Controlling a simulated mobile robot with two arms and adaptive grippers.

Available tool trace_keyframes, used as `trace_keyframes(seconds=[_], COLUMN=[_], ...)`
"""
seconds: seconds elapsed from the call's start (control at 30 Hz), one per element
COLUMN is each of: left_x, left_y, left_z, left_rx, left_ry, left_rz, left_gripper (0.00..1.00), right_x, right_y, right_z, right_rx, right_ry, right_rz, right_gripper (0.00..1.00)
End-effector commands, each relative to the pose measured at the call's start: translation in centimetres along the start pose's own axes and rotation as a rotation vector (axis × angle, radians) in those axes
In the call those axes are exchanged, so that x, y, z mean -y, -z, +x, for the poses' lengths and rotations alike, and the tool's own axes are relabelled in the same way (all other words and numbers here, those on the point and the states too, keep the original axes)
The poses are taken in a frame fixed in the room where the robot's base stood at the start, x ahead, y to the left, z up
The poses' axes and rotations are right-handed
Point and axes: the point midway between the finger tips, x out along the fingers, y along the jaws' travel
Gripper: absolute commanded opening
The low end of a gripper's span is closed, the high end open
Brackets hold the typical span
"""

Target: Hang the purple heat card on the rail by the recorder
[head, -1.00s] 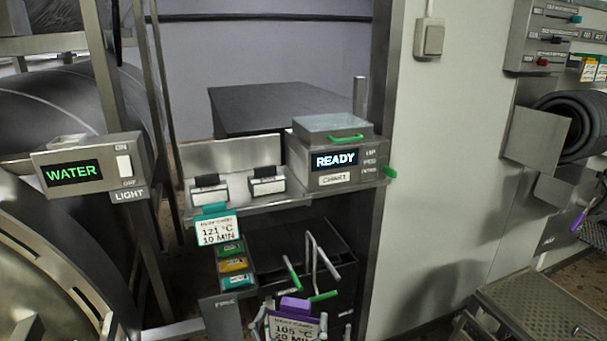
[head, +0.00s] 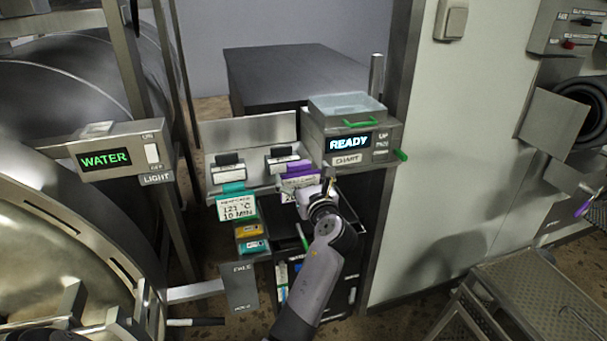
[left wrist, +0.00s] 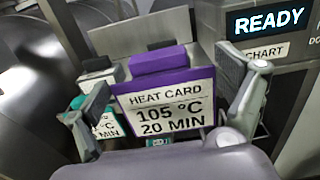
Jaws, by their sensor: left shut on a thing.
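The purple heat card (head: 299,181), marked 105 °C 20 MIN, is at the height of the grey rail (head: 262,190), just left of and below the recorder (head: 350,140) with its READY display. My left gripper (head: 314,193) is shut on the card. In the left wrist view the card (left wrist: 165,98) is upright between the two fingers, facing the camera. A teal card (head: 237,205), marked 121 °C 10 MIN, hangs at the rail's left. I cannot tell whether the purple card touches the rail; its back is hidden. My right gripper is not in view.
Two black-topped white blocks (head: 282,162) stand on the ledge behind the card. Yellow and teal cards (head: 250,230) sit lower left. The WATER panel (head: 106,159) and round vessel are at the left. A perforated metal step (head: 525,285) is at the lower right.

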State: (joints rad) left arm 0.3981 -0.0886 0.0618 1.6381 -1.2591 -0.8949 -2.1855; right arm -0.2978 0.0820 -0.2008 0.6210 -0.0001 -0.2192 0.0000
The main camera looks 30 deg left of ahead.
Motion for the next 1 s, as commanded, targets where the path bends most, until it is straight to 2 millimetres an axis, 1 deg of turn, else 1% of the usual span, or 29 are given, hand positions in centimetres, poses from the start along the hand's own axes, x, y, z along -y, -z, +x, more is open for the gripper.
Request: trace_keyframes(seconds=[0.13,0.4,0.5,1.0], left_x=[0.0,0.0,0.0,0.0], left_y=[0.5,1.7,2.3,4.1], left_z=[1.1,3.0,3.7,7.0], left_rx=[0.000,0.001,0.002,0.001], left_ry=[0.000,0.001,0.002,0.002], left_rz=[0.000,0.000,-0.001,-0.002], left_gripper=[0.65,0.65,0.65,0.65], right_x=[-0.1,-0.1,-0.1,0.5], right_y=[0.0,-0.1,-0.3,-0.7], right_z=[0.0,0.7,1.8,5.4], right_rx=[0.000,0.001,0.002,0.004], right_ry=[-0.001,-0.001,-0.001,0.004], right_rz=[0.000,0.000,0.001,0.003], right_gripper=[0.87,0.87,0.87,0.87])
